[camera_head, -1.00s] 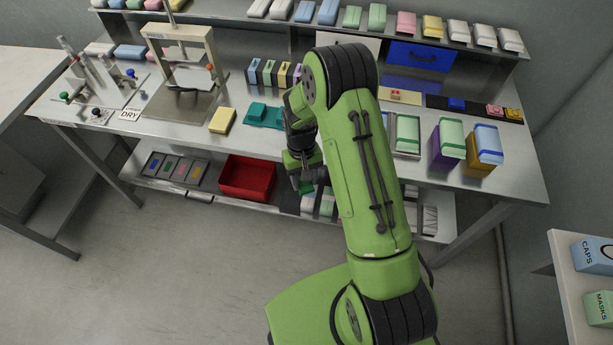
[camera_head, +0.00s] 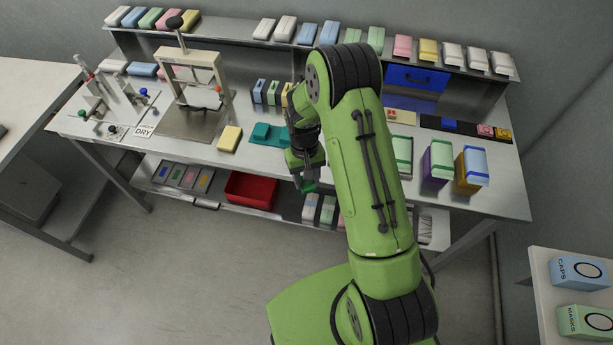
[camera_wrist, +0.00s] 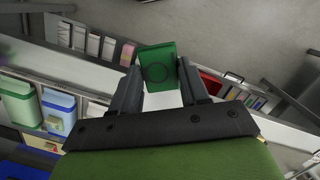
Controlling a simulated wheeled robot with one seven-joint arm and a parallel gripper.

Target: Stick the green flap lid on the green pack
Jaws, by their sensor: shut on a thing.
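Green-topped packs stand at the table's right part: a pale green one (camera_head: 403,150) and a green one with purple sides (camera_head: 438,158). Teal-green pieces (camera_head: 268,134) lie left of my arm. I cannot tell for sure which is the green pack. My gripper is apart from all of these.
An orange pack with a blue top (camera_head: 471,168) stands at the table's right end. A yellow block (camera_head: 230,138) and a press (camera_head: 192,95) are on the left. A red bin (camera_head: 251,190) is on the lower shelf. Floor in front is clear.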

